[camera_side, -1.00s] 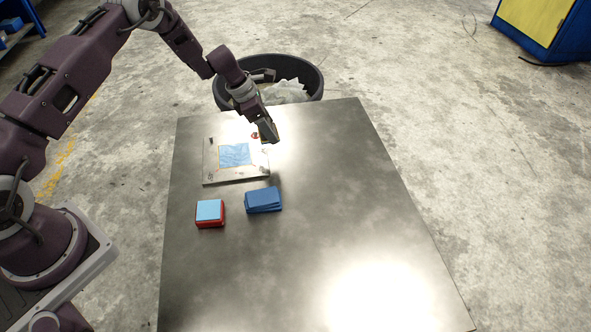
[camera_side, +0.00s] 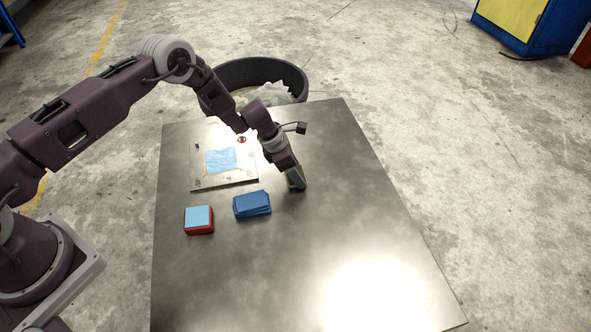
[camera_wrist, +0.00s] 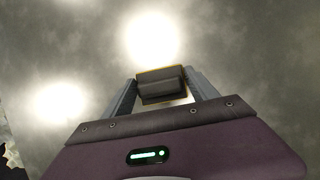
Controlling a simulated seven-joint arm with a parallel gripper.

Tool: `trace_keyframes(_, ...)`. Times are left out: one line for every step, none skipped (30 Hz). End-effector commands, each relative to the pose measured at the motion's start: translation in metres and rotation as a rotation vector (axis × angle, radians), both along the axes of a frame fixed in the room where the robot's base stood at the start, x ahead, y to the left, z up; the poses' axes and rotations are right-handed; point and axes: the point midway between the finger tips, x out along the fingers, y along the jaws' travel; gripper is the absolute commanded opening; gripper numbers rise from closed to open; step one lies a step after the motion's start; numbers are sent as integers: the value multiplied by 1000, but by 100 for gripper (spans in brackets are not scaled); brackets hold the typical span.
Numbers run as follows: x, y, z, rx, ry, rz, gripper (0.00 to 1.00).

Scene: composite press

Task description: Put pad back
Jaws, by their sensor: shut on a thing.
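My gripper (camera_side: 297,184) is low over the metal table, to the right of the plate and the blue stack. In the wrist view my gripper (camera_wrist: 162,88) is shut on a dark grey block with a yellow edge, which looks like the pad (camera_wrist: 162,83). The pad sits between the two fingers. In the side view the pad is mostly hidden by the gripper. I cannot tell whether it touches the table. A flat metal plate (camera_side: 245,175) lies at the table's upper left, with a blue sheet (camera_side: 221,160) inside an orange outline on it.
A stack of dark blue pieces (camera_side: 252,204) lies left of my gripper. A red block with a light blue top (camera_side: 199,219) is further left. A black bin (camera_side: 305,85) stands behind the table. The table (camera_side: 350,220) is clear on the right and front.

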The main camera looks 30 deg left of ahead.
Motion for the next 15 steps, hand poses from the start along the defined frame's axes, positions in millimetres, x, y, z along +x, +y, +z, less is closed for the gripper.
trace_keyframes(0, 0, 0, 0, 0, 0, 22)
trace_keyframes(0, 0, 0, 0, 0, 0, 22)
trace_keyframes(0, 0, 0, 0, 0, 0, 22)
trace_keyframes(0, 0, 0, 0, 0, 0, 22)
trace_keyframes(0, 0, -1, 0, 0, 0, 22)
trace_keyframes(0, 0, -2, 0, 0, 0, 22)
trace_keyframes(0, 0, -3, 0, 0, 0, 22)
trace_keyframes(0, 0, -2, 0, 0, 0, 73)
trace_keyframes(0, 0, -2, 0, 0, 0, 81)
trace_keyframes(0, 0, -2, 0, 0, 0, 87)
trace_keyframes(0, 0, -2, 0, 0, 0, 89)
trace_keyframes(0, 0, -2, 0, 0, 0, 89)
trace_keyframes(0, 0, -2, 0, 0, 0, 89)
trace_keyframes(0, 0, -2, 0, 0, 0, 89)
trace_keyframes(0, 0, -2, 0, 0, 0, 89)
